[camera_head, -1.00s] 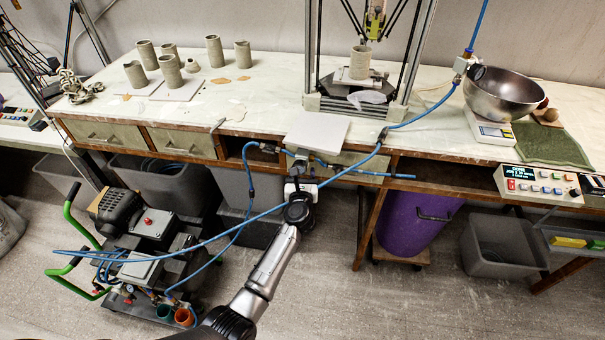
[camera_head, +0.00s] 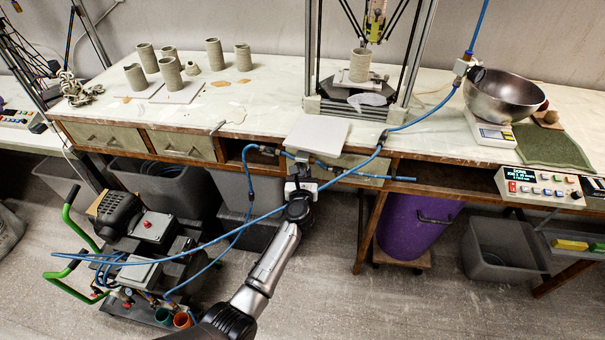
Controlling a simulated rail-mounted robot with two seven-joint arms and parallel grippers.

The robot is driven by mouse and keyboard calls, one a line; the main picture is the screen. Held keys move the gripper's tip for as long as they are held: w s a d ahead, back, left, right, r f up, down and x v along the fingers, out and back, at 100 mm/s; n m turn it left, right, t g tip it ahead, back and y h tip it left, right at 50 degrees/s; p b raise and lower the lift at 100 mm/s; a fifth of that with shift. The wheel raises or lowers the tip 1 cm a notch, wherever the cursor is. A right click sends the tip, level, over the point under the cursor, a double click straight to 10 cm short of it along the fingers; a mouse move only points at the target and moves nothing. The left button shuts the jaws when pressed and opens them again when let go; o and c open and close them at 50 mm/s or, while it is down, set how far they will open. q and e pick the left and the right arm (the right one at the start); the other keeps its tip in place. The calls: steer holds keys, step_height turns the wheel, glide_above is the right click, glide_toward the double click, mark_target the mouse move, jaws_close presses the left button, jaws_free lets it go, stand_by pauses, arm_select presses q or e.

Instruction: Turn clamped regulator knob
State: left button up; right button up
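A small metal regulator (camera_head: 301,158) with blue hoses on both sides hangs at the bench's front edge, just below a flat pale board (camera_head: 317,134). Its knob cannot be made out clearly. My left arm comes up from the bottom, left of centre. Its gripper (camera_head: 298,178) is directly under the regulator and close to it or touching it; I cannot tell which. The black wrist and pale gripper body cover most of the fingers, so their opening is hidden. My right gripper is not in view.
A blue hose (camera_head: 225,229) crosses in front near my wrist, and another hose (camera_head: 400,178) sticks out to the right. A compressor cart (camera_head: 140,250) stands at lower left. A purple bin (camera_head: 408,222) is under the bench. Clay cylinders (camera_head: 170,73) stand on top.

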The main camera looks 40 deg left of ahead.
arm_select(q)
steer(key=shift+c, duration=0.5)
steer(key=shift+f, duration=0.1)
steer(key=n+g+y+b, duration=0.2)
steer(key=b, duration=0.1)
steer(key=shift+d+f+b, duration=0.1)
steer(key=shift+f+b, duration=0.1)
steer(key=shift+b, duration=0.15)
steer(key=shift+n+g+y+b, duration=0.3)
steer(key=shift+g+y+b, duration=0.1)
steer(key=shift+y, duration=0.1)
steer(key=shift+r+g, duration=0.25)
steer(key=shift+g, duration=0.05)
steer(key=o, duration=0.7)
steer(key=shift+o, duration=1)
steer(key=shift+s, duration=0.1)
